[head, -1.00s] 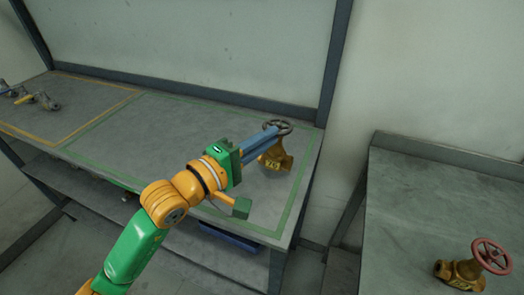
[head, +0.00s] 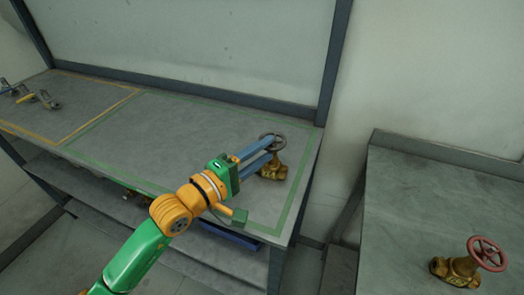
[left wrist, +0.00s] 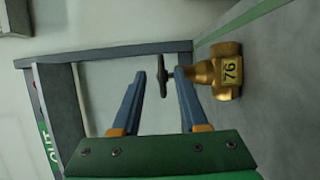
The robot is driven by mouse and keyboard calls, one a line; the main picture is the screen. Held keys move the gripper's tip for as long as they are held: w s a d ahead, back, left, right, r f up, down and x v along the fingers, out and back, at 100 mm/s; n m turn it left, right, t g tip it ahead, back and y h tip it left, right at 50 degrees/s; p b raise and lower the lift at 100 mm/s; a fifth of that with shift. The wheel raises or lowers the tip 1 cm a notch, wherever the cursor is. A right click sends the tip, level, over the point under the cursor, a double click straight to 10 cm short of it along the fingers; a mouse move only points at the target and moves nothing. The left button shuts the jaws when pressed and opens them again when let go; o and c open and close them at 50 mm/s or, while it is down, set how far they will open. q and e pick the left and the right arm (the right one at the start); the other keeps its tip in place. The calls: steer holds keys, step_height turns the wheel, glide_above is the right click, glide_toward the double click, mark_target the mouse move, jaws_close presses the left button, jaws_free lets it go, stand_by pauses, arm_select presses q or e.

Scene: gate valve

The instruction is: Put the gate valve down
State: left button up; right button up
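The brass gate valve (head: 272,170) with a dark handwheel stands upright on the grey bench, inside the green outline near its right end. In the left wrist view the handwheel shows between the fingertips of my left gripper (left wrist: 160,76), and the right fingertip overlaps the stem. I cannot tell whether a finger touches it. My right gripper is out of view.
A second brass valve with a red handwheel (head: 487,254) sits on a separate bench (head: 420,205) at the right. Several small valves (head: 45,99) lie at the far left, in the orange outline. The middle of the green-outlined area (head: 165,130) is clear.

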arm_select(q)
steer(key=b+v, duration=0.2)
steer(key=v, duration=1)
